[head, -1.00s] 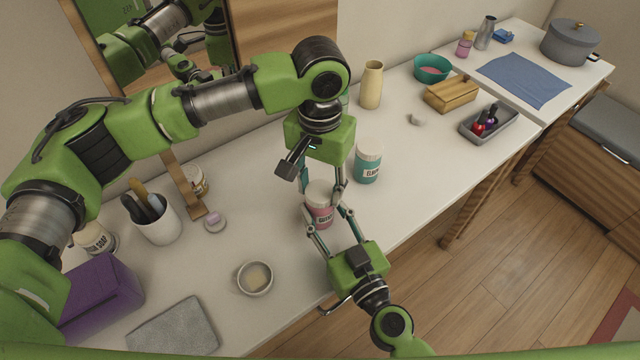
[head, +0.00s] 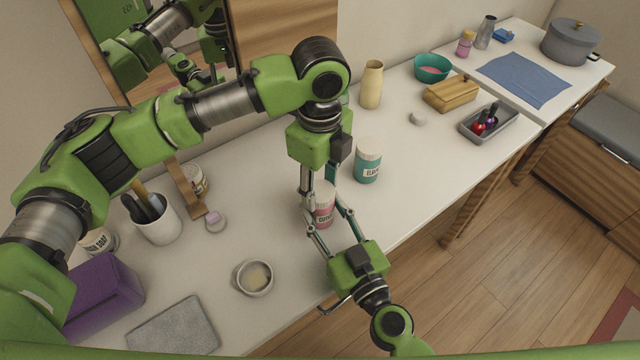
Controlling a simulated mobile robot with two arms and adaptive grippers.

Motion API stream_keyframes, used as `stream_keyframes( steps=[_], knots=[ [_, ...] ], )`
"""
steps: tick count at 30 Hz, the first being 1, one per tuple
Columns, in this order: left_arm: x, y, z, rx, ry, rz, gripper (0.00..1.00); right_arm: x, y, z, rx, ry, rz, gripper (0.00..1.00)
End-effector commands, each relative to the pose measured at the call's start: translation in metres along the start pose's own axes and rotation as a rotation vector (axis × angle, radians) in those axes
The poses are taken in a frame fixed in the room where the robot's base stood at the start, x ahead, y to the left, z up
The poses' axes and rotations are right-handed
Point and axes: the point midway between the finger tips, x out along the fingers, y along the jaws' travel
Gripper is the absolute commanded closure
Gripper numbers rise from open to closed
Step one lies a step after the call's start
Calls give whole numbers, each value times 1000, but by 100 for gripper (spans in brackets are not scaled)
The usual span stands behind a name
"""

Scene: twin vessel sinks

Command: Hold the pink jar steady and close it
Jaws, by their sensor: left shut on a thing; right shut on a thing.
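The pink jar (head: 324,213) stands upright on the white counter, with a white lid (head: 325,189) on its top. My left gripper (head: 319,186) points down from above and is shut on the lid; its fingers hide part of the lid. My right gripper (head: 325,218) reaches in from the front edge and is shut around the jar's pink body, one finger on each side. Whether the lid is fully seated cannot be told.
A teal jar (head: 368,165) with a white lid stands close on the right. A small bowl (head: 255,278) sits front left, and a white cup (head: 155,220) with brushes further left. A tan vase (head: 371,85) stands behind. The counter between bowl and jar is clear.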

Motion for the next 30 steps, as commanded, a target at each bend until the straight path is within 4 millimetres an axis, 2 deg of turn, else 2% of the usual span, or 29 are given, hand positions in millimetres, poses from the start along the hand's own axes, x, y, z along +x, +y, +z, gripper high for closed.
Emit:
stream_keyframes(
  steps=[3,4,6,15,19,23,30],
  knots=[
    [0,0,1,-8,-3,-1,86,0,0,0,0,0,1,100],
    [0,0,1,-8,-3,-1,53,0,0,0,0,0,1,100],
    [0,0,1,-8,-2,-1,41,0,0,0,0,0,1,100],
    [0,0,1,-8,-1,-1,41,0,0,0,0,0,0,100],
    [-9,-1,1,-8,-2,-2,41,0,0,0,0,0,0,100],
    [-30,-1,1,-7,-2,-4,41,0,0,0,0,0,0,100],
    [-82,-1,1,-9,-2,-4,41,0,0,0,0,0,0,100]
  ],
)
